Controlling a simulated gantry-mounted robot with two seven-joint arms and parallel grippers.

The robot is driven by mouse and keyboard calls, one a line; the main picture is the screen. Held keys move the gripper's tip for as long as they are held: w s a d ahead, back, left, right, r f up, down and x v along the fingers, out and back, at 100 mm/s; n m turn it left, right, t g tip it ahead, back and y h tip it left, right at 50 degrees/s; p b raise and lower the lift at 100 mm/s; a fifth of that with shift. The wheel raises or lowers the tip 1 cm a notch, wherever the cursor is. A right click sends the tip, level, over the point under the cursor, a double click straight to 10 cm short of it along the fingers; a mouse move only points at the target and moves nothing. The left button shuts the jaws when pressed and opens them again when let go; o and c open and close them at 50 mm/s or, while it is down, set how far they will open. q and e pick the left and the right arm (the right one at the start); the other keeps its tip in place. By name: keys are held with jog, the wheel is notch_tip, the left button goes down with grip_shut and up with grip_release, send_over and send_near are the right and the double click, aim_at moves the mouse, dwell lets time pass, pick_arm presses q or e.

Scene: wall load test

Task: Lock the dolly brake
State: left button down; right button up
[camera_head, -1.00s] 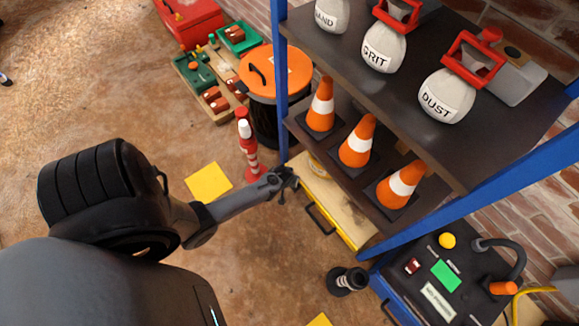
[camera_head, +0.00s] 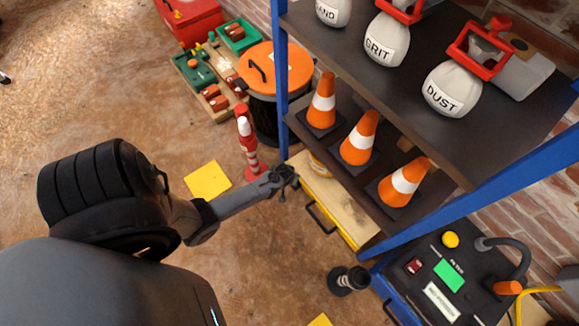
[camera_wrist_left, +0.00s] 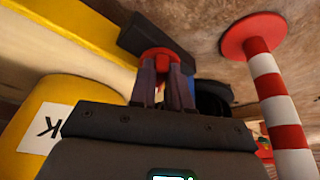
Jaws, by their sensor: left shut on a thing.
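The dolly (camera_head: 338,213) is a low platform with a pale wooden deck and yellow edge, partly under the blue-framed shelf. My left gripper (camera_head: 285,178) is at its near left corner, beside the shelf's blue post. In the left wrist view, the left gripper's fingers (camera_wrist_left: 165,78) are shut on a red knob (camera_wrist_left: 158,54). I cannot tell from the picture whether this knob is the brake's handle or how the brake is set. The right gripper is out of view.
A red-and-white post (camera_head: 248,150) stands close to the left gripper and also shows in the wrist view (camera_wrist_left: 280,105). A yellow container (camera_wrist_left: 45,115) with a white label is on the other side. A blue cart (camera_head: 440,275) stands at the lower right. Floor at left is open.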

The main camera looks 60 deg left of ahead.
pick_arm(q)
jog(key=shift+w+d+r+n+p, duration=0.1)
jog(key=shift+w+d+n+p, duration=0.1)
jog(key=shift+n+p, duration=0.6)
jog(key=shift+w+n+g+y, duration=0.1)
jog(key=shift+n+g+y, duration=0.35)
jog(key=shift+n, duration=0.45)
jog(key=n, duration=0.1)
jog(key=n+g, duration=0.1)
jog(key=n, duration=0.1)
jog(key=shift+w+d, duration=0.15)
jog(key=shift+w, duration=0.1)
jog(key=shift+w+n+g+y+b, duration=0.1)
jog(key=shift+n+g+y+b, duration=0.25)
jog(key=shift+n, duration=0.55)
